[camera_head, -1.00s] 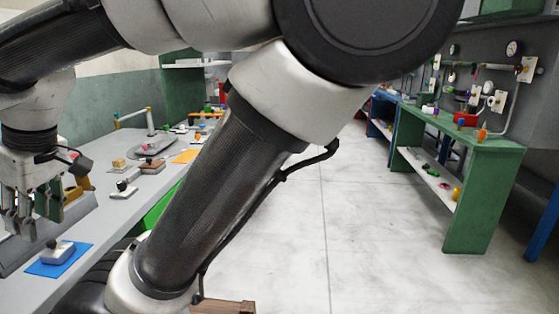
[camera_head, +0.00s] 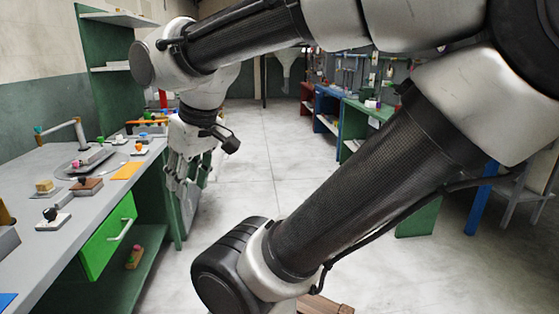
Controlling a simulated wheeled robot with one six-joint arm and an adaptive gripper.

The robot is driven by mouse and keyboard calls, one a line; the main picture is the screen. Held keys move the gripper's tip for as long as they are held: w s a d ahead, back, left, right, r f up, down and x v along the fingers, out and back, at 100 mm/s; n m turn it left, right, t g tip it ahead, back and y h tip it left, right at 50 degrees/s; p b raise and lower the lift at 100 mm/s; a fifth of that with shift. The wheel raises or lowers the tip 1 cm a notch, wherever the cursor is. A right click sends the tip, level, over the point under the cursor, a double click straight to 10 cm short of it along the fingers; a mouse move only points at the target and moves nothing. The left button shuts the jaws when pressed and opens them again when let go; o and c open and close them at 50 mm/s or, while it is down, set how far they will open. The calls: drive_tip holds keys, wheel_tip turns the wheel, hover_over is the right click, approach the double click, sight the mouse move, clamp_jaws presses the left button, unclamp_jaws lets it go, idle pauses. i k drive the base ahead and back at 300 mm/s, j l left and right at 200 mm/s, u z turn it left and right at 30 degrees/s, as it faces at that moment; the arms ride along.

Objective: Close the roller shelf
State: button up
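A bright green drawer front (camera_head: 107,238) with a pale bar handle (camera_head: 120,229) is under the long grey workbench at left. It seems to stand a little out from the bench side, but how far I cannot tell. Nothing is clearly marked as the roller shelf; this drawer is the nearest match. My gripper (camera_head: 184,188) hangs with its fingers down, right of the bench's far end and of the drawer, apart from both. Its fingers look spread, with nothing seen between them.
The grey bench top (camera_head: 105,205) holds several small blocks and tools and an orange mat (camera_head: 127,170). A dark green lower shelf (camera_head: 125,280) carries a small wooden item (camera_head: 134,257). Blue and green benches stand at the back right. The pale floor (camera_head: 255,180) between is clear.

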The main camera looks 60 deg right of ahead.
sight(218, 155)
drive_tip(key=i+l+z, duration=0.2)
drive_tip(key=l, duration=0.2)
drive_tip(key=l+z, duration=0.15)
drive_tip(key=l, duration=0.25)
drive_tip(key=i+l+z, duration=0.4)
drive_tip(key=l, duration=0.25)
drive_tip(key=i+l, duration=0.25)
drive_tip(key=l, duration=0.2)
drive_tip(key=i+l, duration=0.55)
drive_tip(key=l, duration=0.3)
drive_tip(key=i+l, duration=0.25)
drive_tip(key=l, duration=0.15)
drive_tip(key=i+j+u, duration=0.15)
drive_tip(key=i+j, duration=0.7)
drive_tip(key=i, duration=0.1)
